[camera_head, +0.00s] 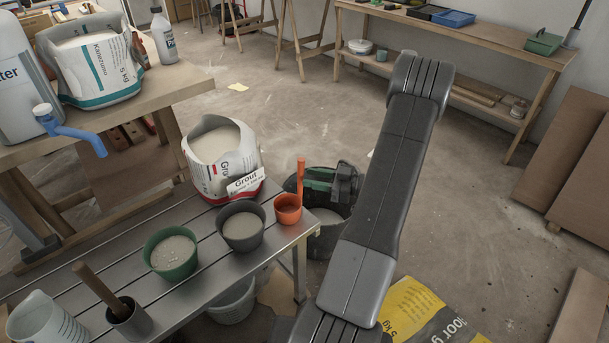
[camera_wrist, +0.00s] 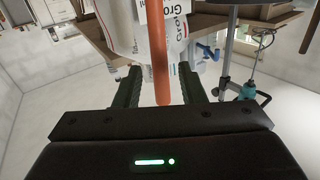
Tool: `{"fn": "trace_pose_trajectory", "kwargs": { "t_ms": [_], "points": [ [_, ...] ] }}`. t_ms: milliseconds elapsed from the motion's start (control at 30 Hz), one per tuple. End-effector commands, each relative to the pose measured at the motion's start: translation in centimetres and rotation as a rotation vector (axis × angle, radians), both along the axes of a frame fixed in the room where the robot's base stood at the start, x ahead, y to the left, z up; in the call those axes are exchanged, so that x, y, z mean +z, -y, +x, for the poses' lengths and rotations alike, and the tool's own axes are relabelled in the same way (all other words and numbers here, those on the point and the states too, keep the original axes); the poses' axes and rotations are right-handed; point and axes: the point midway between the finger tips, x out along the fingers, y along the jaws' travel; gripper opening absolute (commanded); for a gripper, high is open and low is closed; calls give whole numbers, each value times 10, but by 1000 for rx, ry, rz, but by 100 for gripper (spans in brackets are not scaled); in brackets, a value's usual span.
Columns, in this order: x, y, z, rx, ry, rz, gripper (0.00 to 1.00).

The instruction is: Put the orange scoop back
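The orange scoop (camera_head: 288,209) is at the right end of the grey slatted table (camera_head: 200,318), beside a dark grey tub, with its handle upright. In the wrist view its orange handle (camera_wrist: 160,65) runs down the middle, between my two fingers. My gripper (camera_head: 311,181) is just right of the handle in the head view, partly behind my arm. In the wrist view my gripper (camera_wrist: 160,88) is open, with a gap on each side of the handle. The scoop's cup is not clear in the wrist view.
The grey tub (camera_head: 243,227) and a green tub (camera_head: 172,255) hold pale powder. An open grout bag (camera_head: 218,157) stands behind them with a label card (camera_head: 245,181). A dark bucket (camera_head: 325,238) is on the floor below my gripper. A wooden-handled tool (camera_head: 99,289) stands front left.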

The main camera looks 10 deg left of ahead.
Motion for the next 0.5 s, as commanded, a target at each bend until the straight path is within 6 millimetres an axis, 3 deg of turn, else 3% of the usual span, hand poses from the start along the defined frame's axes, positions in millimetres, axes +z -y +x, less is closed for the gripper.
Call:
{"fn": "trace_pose_trajectory", "kwargs": {
  "t_ms": [233, 500],
  "points": [
    [2, 51, -3, -5, 0, 0, 36],
    [0, 81, -6, -1, 0, 0, 36]
  ]
}}
